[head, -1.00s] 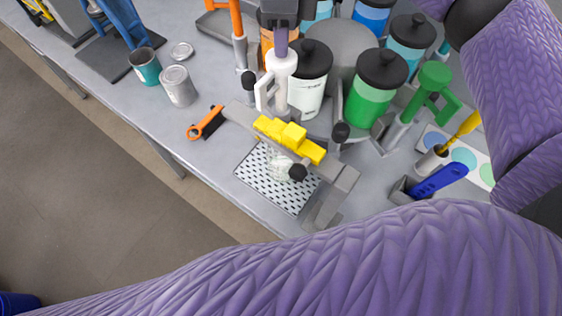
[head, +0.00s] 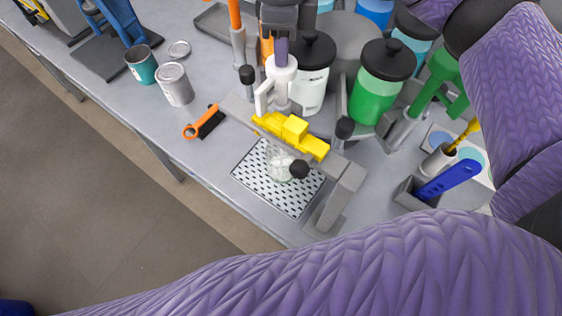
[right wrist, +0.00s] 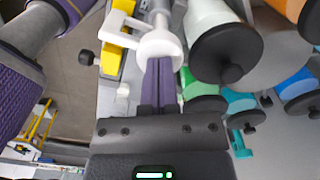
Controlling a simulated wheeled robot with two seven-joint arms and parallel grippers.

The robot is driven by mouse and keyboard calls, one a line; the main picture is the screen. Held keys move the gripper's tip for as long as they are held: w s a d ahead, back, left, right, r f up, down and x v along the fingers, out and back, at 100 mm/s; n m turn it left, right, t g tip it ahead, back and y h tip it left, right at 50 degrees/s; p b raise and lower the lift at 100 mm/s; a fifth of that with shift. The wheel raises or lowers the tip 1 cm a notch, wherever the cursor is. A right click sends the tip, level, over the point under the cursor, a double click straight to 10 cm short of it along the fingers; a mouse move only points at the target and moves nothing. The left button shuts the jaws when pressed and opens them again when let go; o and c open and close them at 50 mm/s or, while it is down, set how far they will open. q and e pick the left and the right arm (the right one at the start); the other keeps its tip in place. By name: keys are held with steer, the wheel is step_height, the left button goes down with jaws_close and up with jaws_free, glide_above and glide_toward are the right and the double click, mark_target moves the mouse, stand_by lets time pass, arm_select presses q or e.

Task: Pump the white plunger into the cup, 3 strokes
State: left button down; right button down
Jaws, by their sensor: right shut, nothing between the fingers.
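The white plunger (head: 281,71) stands upright with its white side handle, behind the yellow block (head: 292,132) on a grey bar. It also shows in the right wrist view (right wrist: 160,46). The clear cup (head: 279,163) stands on the perforated tray (head: 262,186) below the bar, partly hidden by a black knob. My right gripper (head: 281,52) is above the plunger, its purple fingers pointing down at the plunger's top. In the right wrist view the fingers (right wrist: 160,65) are together with nothing between them, their tips at the white head; contact is hard to tell. My left gripper is not seen.
A white jar (head: 310,92) and a green jar (head: 381,83) with black lids stand close by on the right. The front left of the table is clear.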

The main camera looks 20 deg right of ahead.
steer(key=shift+f+b, duration=0.3)
steer(key=shift+f, duration=0.2)
steer(key=shift+r, duration=0.1)
steer(key=shift+r+p, duration=2.25)
steer(key=shift+r, duration=1)
steer(key=shift+r, duration=0.1)
step_height(320, 180, up, 6)
steer(key=p, duration=0.4)
